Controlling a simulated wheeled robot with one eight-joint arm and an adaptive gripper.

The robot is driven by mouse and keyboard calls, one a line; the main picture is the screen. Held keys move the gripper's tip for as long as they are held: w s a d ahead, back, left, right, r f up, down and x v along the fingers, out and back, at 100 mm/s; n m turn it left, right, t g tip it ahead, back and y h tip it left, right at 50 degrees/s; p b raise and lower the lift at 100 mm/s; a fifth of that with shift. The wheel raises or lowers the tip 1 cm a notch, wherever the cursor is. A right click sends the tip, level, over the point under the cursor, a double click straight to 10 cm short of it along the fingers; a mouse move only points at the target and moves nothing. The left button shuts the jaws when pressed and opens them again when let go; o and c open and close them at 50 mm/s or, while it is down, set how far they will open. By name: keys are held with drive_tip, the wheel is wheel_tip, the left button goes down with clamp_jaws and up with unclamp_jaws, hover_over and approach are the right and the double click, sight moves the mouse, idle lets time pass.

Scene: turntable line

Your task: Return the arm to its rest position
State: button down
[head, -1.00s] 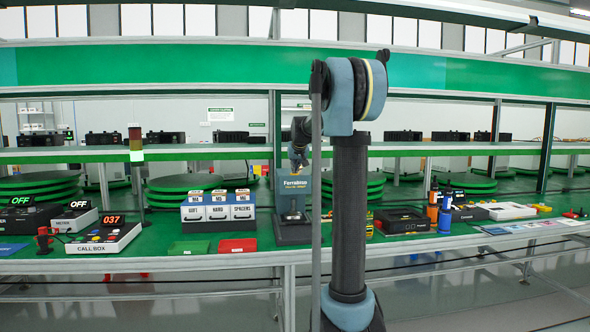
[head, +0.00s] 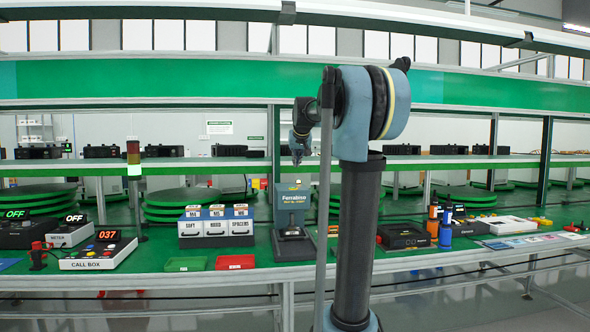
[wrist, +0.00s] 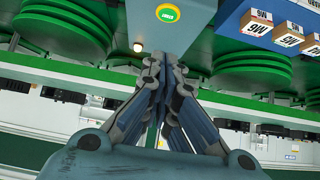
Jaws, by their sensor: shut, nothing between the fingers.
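My gripper (head: 296,158) is raised above the bench, over the grey Ferrabrus press (head: 292,207). In the wrist view my gripper (wrist: 168,62) has its fingers together with nothing between them. My gripper is apart from the press in the head view. My upright arm partly hides the bench to the right of the press.
A three-drawer box (head: 216,227), a green tray (head: 187,264) and a red tray (head: 235,262) sit left of the press. The call box (head: 98,252) is farther left. An orange bottle (head: 433,222) and a blue bottle (head: 445,235) stand right. A shelf (head: 400,163) runs behind.

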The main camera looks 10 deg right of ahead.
drive_tip(key=shift+s+r, duration=0.15)
drive_tip(key=shift+r, duration=0.05)
drive_tip(key=s+f+g, duration=0.3)
drive_tip(key=s+f, duration=1.7)
drive_tip(key=s, duration=0.4)
drive_tip(key=s+f+g, duration=0.4)
drive_tip(key=s+f, duration=1.7)
drive_tip(key=s, duration=0.4)
drive_tip(key=shift+w+a, duration=0.1)
drive_tip(key=shift+w+f, duration=0.15)
drive_tip(key=shift+w, duration=0.3)
